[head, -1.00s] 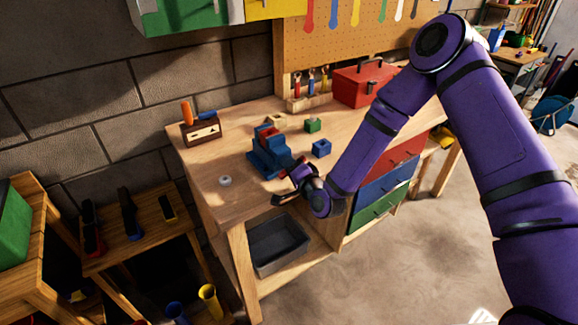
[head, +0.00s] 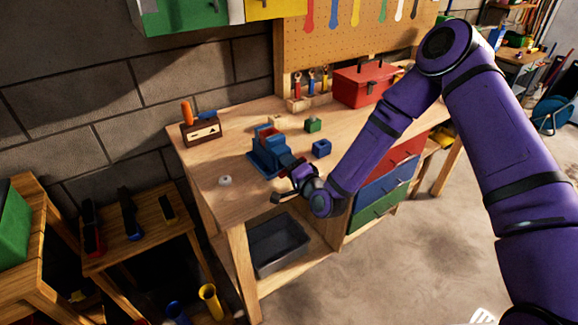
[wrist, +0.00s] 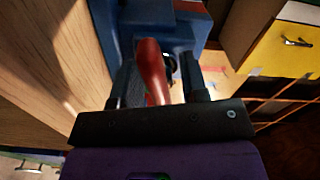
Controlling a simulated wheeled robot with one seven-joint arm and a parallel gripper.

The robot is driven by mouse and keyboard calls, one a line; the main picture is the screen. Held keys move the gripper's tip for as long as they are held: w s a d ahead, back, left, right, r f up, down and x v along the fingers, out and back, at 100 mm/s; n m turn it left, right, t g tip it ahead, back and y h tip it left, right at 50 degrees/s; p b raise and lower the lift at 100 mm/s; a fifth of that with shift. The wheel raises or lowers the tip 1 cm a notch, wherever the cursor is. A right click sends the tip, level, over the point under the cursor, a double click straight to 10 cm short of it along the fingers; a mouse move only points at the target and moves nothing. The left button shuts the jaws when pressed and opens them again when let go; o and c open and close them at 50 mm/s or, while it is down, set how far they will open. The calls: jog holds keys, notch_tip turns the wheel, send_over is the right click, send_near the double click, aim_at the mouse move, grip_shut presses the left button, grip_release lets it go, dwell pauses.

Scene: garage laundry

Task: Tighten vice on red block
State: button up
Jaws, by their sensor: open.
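A blue vice (head: 266,156) stands on the workbench near its front edge, with a red block (head: 266,133) at its top. In the wrist view the vice (wrist: 200,28) is straight ahead, and a strip of red (wrist: 190,6) shows at the top edge. A red handle (wrist: 152,70) on the vice's near side lies between the two dark fingers of my gripper (wrist: 158,90). My gripper also shows in the head view (head: 284,182), at the front of the vice. It is open around the handle. Whether a finger touches the handle cannot be told.
On the wooden bench (head: 215,170) stand a green block (head: 313,125), a blue block (head: 321,148), a small white round thing (head: 225,181) and a red toolbox (head: 365,84). A grey bin (head: 278,246) sits under the bench. Drawers (head: 385,190) are at the right.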

jog(key=v, duration=1.1)
jog(key=shift+w, duration=0.1)
